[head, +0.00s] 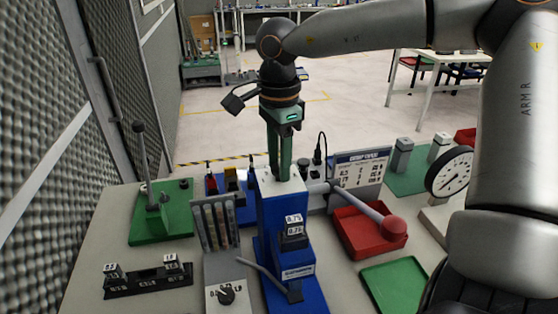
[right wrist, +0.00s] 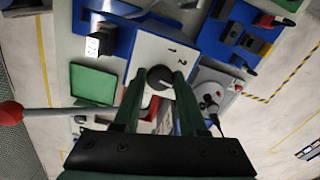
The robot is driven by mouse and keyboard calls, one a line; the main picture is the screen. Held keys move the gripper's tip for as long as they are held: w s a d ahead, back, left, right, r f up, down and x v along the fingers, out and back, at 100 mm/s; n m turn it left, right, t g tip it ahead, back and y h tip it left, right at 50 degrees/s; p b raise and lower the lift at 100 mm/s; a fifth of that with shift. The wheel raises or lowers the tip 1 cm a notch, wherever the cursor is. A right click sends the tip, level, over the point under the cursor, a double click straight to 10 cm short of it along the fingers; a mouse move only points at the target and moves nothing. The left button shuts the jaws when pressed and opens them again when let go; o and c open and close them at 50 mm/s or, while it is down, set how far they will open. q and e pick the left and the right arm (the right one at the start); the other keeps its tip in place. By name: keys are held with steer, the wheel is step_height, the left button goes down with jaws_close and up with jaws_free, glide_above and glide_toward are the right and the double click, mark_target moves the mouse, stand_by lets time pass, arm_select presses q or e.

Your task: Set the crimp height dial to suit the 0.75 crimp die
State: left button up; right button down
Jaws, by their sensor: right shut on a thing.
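My right gripper (head: 285,174) points down onto the top of the blue crimp press (head: 275,212). In the right wrist view its two green fingers are closed on the black crimp height dial (right wrist: 158,78), on a pale plate marked with 1 and 2. The dial's pointer and exact setting are hard to make out. The crimp die (head: 294,234) sits in the front of the press; its labels seem to read 0.75. A settings chart (head: 360,166) stands behind to the right, its text too small to read fully. My left gripper is not in view.
A die rack (head: 148,282) and a green lever stand (head: 160,220) are at left. A red-knobbed lever (head: 390,228) crosses above a red tray (head: 358,240); a green tray (head: 398,284) and round gauge (head: 450,174) are at right.

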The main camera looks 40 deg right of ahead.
steer(key=shift+n, duration=0.7)
steer(key=shift+c, duration=2.3)
jaws_free()
step_height(320, 180, up, 13)
steer(key=shift+f, duration=0.2)
